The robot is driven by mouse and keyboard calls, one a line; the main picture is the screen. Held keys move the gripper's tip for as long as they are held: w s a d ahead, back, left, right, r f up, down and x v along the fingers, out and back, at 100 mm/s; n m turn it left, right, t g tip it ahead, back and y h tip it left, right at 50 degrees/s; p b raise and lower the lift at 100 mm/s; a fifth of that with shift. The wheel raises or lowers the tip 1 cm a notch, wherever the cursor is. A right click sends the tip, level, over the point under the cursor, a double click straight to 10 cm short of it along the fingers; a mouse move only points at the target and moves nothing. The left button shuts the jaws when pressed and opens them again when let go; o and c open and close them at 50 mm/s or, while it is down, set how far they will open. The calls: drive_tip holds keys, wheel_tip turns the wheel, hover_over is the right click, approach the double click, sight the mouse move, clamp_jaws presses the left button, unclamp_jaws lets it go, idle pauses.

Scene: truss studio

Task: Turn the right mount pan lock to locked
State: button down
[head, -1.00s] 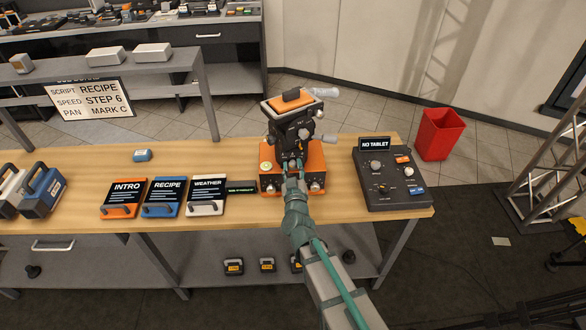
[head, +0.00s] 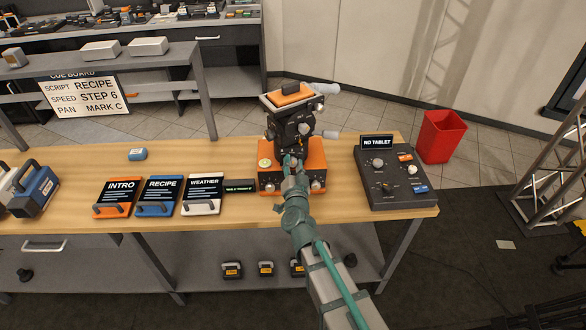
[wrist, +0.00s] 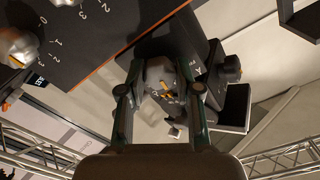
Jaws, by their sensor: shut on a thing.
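The mount has a black pan-tilt head (head: 292,128) with an orange-topped plate (head: 292,95), standing on an orange base box (head: 316,160) on the bench. No other mount shows. My gripper (head: 291,163) is at the front of the mount, low on the black head. In the wrist view my gripper (wrist: 160,88) has its two fingers on either side of a grey knob (wrist: 158,72) with an orange pointer mark, and is shut on it. I take this knob to be the pan lock. Its printed markings are too small to read, and my gripper hides it in the head view.
A dark control box (head: 395,190) with a "NO TABLET" sign stands to the right. INTRO, RECIPE and WEATHER cards (head: 158,197) lie to the left. A cue board (head: 84,97) reads RECIPE, STEP 6, MARK C. A red bin (head: 441,137) is beyond the bench's right end.

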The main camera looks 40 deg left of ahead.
drive_tip(key=m+b, duration=0.2)
drive_tip(key=m, duration=0.2)
drive_tip(key=shift+f+m, duration=0.1)
drive_tip(key=shift+m, duration=0.2)
drive_tip(key=shift+m+b, duration=0.7)
drive_tip(key=shift+m, duration=0.9)
drive_tip(key=c, duration=0.8)
unclamp_jaws()
drive_tip(key=shift+w, duration=0.1)
drive_tip(key=shift+d, duration=0.15)
drive_tip(key=v, duration=0.8)
